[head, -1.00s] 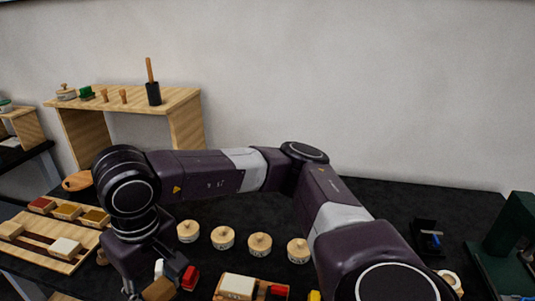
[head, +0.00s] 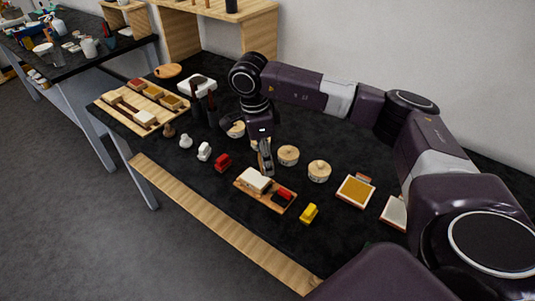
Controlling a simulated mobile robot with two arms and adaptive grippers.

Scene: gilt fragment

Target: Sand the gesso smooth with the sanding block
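A wooden tray (head: 262,196) in the middle of the black table bears a cream block (head: 255,179) and a red and dark block (head: 284,196). Which of these is the sanding block I cannot tell. A white-faced panel (head: 394,211) in a wooden frame lies at the right, partly hidden by my arm; it may bear the gesso. Left of it lies an orange-faced panel (head: 356,190). My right gripper (head: 265,168) points down just behind the cream block, in front of a lidded pot. Its fingers appear close together, but whether they are shut is unclear. My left gripper is out of view.
Lidded round pots (head: 288,155) stand in a row behind the tray. Small red (head: 222,162), white (head: 204,151) and yellow (head: 309,213) pieces stand nearby. A sectioned wooden tray (head: 120,116) lies at the left. A wooden strip (head: 220,220) runs along the front edge.

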